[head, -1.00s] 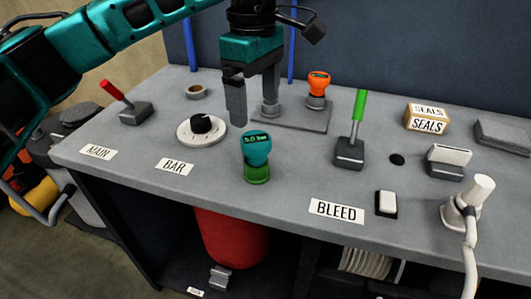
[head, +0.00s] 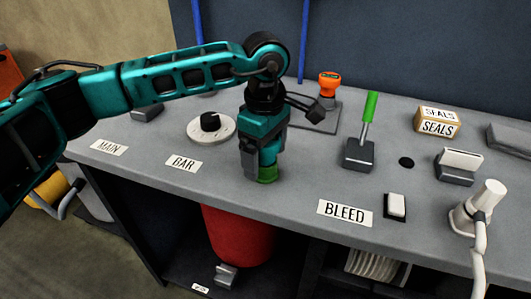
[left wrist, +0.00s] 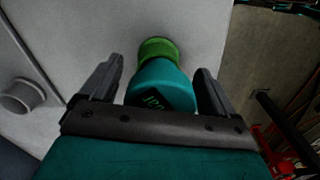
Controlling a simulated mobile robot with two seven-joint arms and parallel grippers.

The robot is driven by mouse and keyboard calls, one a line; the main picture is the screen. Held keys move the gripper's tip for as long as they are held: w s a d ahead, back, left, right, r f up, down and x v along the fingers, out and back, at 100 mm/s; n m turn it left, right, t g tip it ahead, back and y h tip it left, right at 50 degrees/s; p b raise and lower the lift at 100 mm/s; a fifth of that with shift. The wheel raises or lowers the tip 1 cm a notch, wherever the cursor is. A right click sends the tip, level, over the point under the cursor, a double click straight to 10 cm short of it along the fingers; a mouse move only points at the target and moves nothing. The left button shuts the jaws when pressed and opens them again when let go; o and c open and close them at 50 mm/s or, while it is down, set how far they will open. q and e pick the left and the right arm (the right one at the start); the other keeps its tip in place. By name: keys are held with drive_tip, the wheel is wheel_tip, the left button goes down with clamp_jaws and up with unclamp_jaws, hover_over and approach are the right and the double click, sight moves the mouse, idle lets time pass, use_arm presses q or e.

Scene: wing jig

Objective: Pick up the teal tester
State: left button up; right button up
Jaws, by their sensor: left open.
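The teal tester (head: 268,156) stands on the grey bench with its green base (head: 267,175) down, partly hidden by my left gripper (head: 259,168). In the left wrist view the tester (left wrist: 162,86) lies between the two fingers of my left gripper (left wrist: 160,70). A gap shows on both sides, and neither finger appears to touch it. The jaws are open. Part of the tester's dark display shows above the gripper's palm edge. My right gripper is not in view.
An orange-topped tester (head: 329,84) stands on a plate behind. A green-handled lever (head: 367,120) is to the right, a black knob on a white dial (head: 210,122) to the left. The BLEED label (head: 345,212) lies near the front edge.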

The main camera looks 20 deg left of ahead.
use_arm(q)
drive_tip(key=shift+f, duration=0.1)
drive_tip(key=shift+c, duration=0.3)
drive_tip(key=c, duration=1.1)
drive_tip(key=shift+r+p, duration=1.9)
drive_tip(key=shift+r, duration=9.7)
